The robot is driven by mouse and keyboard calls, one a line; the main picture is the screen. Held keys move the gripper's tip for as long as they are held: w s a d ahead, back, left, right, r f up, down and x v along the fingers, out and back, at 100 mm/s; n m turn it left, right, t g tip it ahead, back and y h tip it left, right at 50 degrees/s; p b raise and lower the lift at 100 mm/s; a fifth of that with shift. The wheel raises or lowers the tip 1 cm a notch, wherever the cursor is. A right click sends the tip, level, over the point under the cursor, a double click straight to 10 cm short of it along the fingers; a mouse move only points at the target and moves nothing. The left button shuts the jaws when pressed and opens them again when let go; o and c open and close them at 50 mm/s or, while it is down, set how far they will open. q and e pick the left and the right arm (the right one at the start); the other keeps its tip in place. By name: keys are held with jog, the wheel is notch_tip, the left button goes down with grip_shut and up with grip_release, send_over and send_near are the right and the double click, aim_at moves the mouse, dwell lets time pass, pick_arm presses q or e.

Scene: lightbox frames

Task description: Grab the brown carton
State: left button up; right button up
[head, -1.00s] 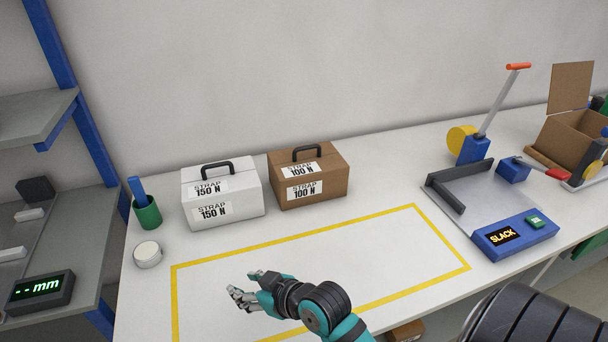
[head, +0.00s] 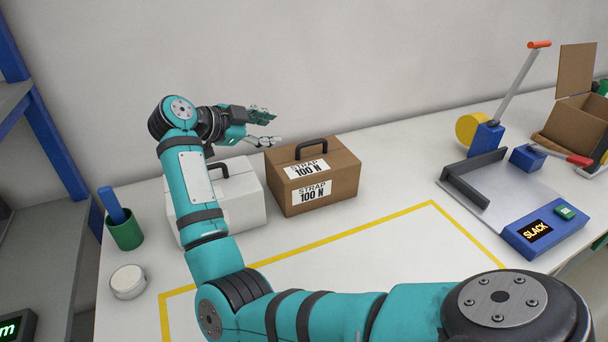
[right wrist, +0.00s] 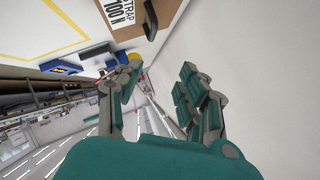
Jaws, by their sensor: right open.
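The brown carton (head: 343,182) stands closed on the white bench, with a dark handle on its lid and white labels reading STRAP 100 N. My right gripper (head: 268,128) is open and empty, above and just left of the carton's back left corner, apart from it. In the right wrist view, part of the carton (right wrist: 127,32) and its handle show at the top, beyond the open fingers (right wrist: 165,85). The white carton (head: 250,212) stands left of the brown one, partly hidden behind my right arm. My left gripper is not in view.
A green cup (head: 124,231) and a white round tin (head: 128,281) stand at the left. A metal tray with a blue SLACK display (head: 540,232), a yellow-wheeled lever device (head: 487,138) and an open cardboard box (head: 575,118) stand at the right. The yellow-outlined area looks clear where visible.

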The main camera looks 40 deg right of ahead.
jog(key=p, duration=0.2)
send_near(312, 142)
jog(key=shift+y, duration=0.4)
jog(key=x, duration=0.5)
jog(key=shift+w+d+r, duration=0.15)
jog(key=shift+w+r, duration=0.05)
jog(key=shift+r, duration=0.15)
jog(key=p+x, duration=0.1)
jog(key=x, duration=0.4)
jog(key=shift+s+d+f+p, duration=0.1)
jog(key=shift+d+f+p, duration=0.1)
jog(key=shift+f+p, duration=0.15)
jog(key=shift+a, duration=0.15)
jog(key=shift+c, duration=0.9)
grip_shut()
jog(key=shift+r, duration=0.2)
